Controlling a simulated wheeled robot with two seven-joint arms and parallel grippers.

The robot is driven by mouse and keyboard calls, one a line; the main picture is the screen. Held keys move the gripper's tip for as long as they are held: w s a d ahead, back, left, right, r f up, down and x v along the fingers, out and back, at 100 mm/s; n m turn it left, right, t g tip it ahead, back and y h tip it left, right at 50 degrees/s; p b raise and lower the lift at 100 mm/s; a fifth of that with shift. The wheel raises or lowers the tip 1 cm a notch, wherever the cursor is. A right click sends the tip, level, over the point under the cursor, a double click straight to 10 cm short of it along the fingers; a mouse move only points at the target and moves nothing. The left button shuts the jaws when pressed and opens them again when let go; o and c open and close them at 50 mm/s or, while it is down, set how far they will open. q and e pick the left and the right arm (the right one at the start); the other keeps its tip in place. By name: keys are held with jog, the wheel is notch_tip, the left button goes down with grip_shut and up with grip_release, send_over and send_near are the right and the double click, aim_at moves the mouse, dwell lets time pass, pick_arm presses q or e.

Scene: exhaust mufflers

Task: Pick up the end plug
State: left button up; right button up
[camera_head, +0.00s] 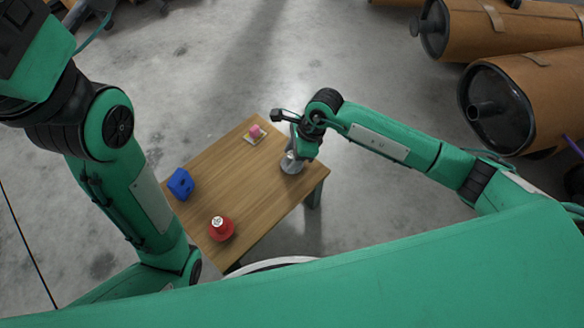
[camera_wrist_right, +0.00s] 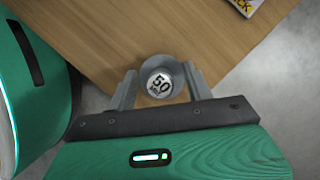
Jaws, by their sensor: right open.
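A grey round piece with a white top marked "50" stands on the wooden table near its right edge in the head view (camera_head: 291,164). It also shows in the wrist view (camera_wrist_right: 158,84). It may be the end plug; I cannot tell for sure. My right gripper (camera_head: 296,152) is over it, pointing down. In the wrist view the fingers of my right gripper (camera_wrist_right: 161,80) are open, one on each side of the piece. I cannot tell whether they touch it. The lower part of the piece is hidden. My left gripper is out of view.
On the table (camera_head: 218,166) are a blue block-like object (camera_head: 180,184), a red object with a silver top (camera_head: 221,229) and a pink item (camera_head: 255,131) on a small card. Large brown mufflers (camera_head: 530,95) lie at upper right. The table's middle is clear.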

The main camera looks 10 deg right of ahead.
jog(key=shift+c, duration=0.3)
jog(key=c, duration=1)
